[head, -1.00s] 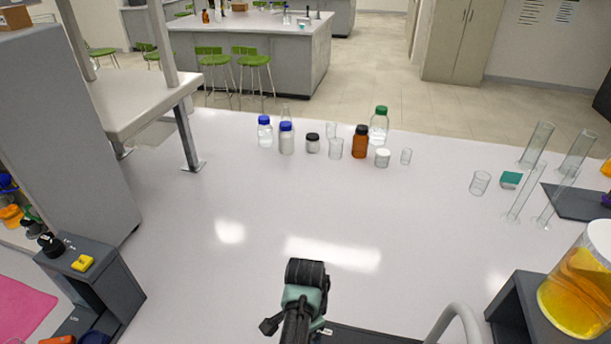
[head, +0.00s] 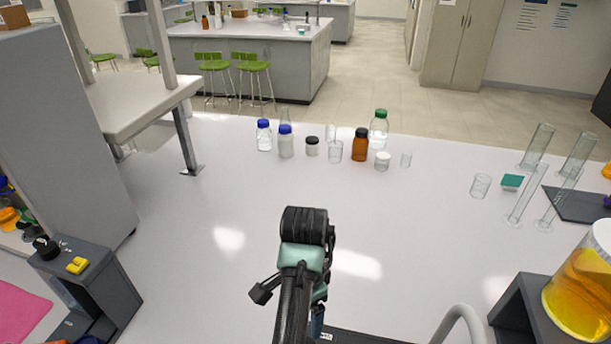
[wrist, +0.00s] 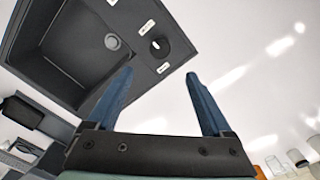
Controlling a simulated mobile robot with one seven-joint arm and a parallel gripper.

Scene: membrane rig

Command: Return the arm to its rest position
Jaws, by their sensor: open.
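My gripper (wrist: 160,76) shows in the wrist view as two blue fingers set well apart, with nothing between them. It is open and empty, above the bench. In the head view my arm rises from the bottom middle over the white bench top (head: 210,205). The gripper is mostly hidden there behind my own wrist, with only a bit of blue showing below it.
In the wrist view a dark basin (wrist: 60,50) with a round drain and a black knob (wrist: 159,46) lies beyond the fingers. In the head view, several bottles, including a brown bottle (head: 360,145), stand at the back. A yellow-filled vessel (head: 582,290) stands right.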

